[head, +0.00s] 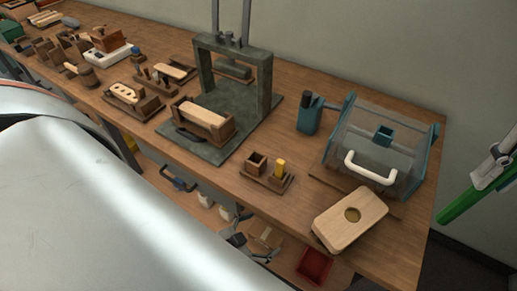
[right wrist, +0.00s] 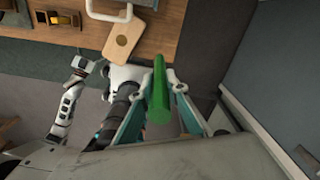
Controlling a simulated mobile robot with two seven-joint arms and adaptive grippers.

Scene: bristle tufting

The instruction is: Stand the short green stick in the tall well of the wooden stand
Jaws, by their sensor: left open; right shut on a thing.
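The wooden stand (head: 266,181) sits on the workbench near its front edge, right of the green-grey press. My right gripper (head: 492,174) is shut on the green stick (head: 464,208), off the bench's right end and well away from the stand. The stick is tilted in the head view; the right wrist view shows it between the fingers (right wrist: 159,88). My left gripper (head: 251,243) is open and empty, in front of the bench edge below the stand.
A wooden board with a round hole (head: 349,218) lies at the bench's front right corner. Behind it stands a clear box with a white handle (head: 371,167). A teal bottle-like holder (head: 310,115) and the press (head: 266,85) stand behind the stand. A red bin (head: 314,265) is below.

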